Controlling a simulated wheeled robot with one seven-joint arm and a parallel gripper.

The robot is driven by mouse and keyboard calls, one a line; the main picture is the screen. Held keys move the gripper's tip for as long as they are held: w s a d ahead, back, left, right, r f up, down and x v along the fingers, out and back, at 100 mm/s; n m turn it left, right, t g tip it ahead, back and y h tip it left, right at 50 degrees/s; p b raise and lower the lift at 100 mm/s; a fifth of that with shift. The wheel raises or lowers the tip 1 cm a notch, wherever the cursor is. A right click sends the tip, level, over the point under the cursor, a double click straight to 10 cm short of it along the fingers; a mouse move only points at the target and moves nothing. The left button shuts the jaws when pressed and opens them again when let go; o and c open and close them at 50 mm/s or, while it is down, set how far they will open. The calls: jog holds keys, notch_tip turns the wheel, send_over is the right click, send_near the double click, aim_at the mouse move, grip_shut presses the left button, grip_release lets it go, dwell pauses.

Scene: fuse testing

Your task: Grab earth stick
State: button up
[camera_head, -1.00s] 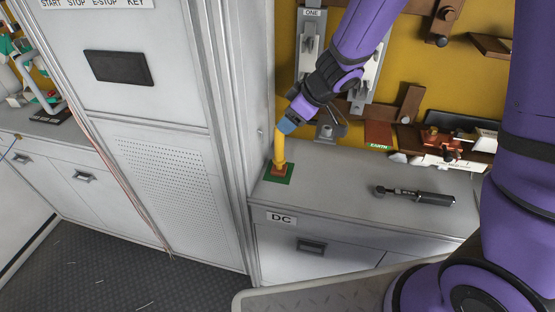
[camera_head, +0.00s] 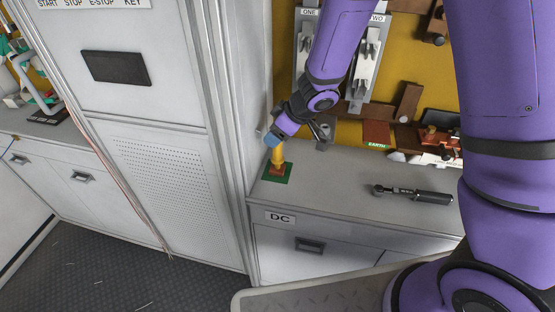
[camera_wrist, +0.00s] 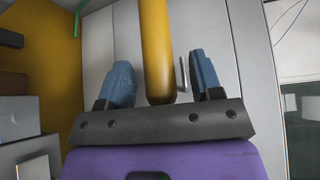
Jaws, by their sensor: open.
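The earth stick (camera_head: 277,158) is a yellow rod standing upright on a green and brown base at the left end of the grey counter. In the wrist view the yellow rod (camera_wrist: 157,50) runs between the two blue fingers, and its rounded end shows near the gripper's palm. My gripper (camera_head: 273,139) is at the rod's upper part. It is open, and in the wrist view (camera_wrist: 160,85) gaps show between the rod and both fingers. In the head view the gripper hides the rod's top.
A black torque wrench (camera_head: 412,194) lies on the counter (camera_head: 330,190) to the right. A tall grey cabinet (camera_head: 170,110) stands close on the left of the rod. Switch fittings (camera_head: 365,62) and brown blocks are on the yellow back wall.

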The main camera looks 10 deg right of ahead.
grip_shut()
jog(key=shift+r, duration=0.1)
